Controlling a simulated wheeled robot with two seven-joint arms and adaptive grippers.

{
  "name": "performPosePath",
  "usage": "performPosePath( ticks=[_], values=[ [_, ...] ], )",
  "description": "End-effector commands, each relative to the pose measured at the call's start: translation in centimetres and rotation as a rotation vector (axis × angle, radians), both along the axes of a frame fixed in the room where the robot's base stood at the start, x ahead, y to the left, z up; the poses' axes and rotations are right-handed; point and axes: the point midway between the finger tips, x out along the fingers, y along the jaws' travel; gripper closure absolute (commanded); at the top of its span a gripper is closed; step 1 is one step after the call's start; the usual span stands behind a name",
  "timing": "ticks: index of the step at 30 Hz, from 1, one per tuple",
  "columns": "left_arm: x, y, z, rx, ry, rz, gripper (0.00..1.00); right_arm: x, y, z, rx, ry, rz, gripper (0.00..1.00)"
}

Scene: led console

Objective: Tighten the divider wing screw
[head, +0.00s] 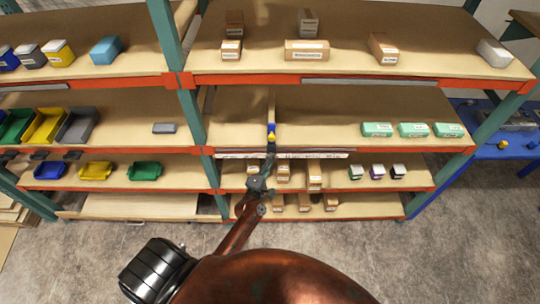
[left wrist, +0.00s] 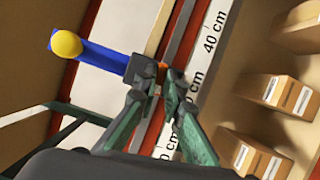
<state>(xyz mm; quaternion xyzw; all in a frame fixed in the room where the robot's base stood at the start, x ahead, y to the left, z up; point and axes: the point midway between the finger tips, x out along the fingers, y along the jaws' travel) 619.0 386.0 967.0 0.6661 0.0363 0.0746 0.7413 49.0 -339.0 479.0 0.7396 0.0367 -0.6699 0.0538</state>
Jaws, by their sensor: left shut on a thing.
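The divider (head: 271,105) stands upright on the middle shelf, with a blue bracket carrying a yellow knob (head: 271,127) at its front. In the left wrist view the blue bracket (left wrist: 100,60) runs from the yellow knob (left wrist: 67,44) to my fingertips. My left gripper (head: 270,152) is at the shelf's front edge, just below the bracket. In the left wrist view its fingertips (left wrist: 157,74) are closed around a small part, the wing screw, of which only an orange bit (left wrist: 163,66) shows. The rest is hidden by the fingers. My right gripper is out of view.
A white centimetre scale (head: 310,155) runs along the shelf edge beside the gripper. Cardboard boxes (head: 314,177) stand on the shelf below. Green boxes (head: 413,130) stand to the right; the shelf beside the divider (head: 320,130) is clear.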

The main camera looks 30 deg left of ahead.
Motion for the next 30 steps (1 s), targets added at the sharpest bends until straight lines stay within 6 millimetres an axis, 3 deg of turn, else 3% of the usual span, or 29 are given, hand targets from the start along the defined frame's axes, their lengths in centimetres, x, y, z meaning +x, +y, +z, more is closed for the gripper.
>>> performPosePath(
  ticks=[1, 9, 25, 26, 30],
  values=[
    [-0.1, -0.1, 0.3, 0.019, 0.017, -0.002, 1.00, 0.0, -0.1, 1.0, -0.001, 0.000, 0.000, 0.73],
    [-0.1, -0.1, 0.0, 0.096, 0.064, -0.001, 1.00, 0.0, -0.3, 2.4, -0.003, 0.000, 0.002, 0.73],
    [-0.1, -0.1, -0.3, 0.114, 0.077, -0.002, 1.00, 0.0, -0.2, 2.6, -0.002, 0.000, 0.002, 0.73],
    [-0.1, -0.1, -0.3, 0.115, 0.077, -0.003, 0.89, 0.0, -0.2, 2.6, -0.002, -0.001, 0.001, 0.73],
    [-0.1, -0.1, -0.2, 0.114, 0.076, -0.002, 0.79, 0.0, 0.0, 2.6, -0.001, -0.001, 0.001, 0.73]
  ],
)
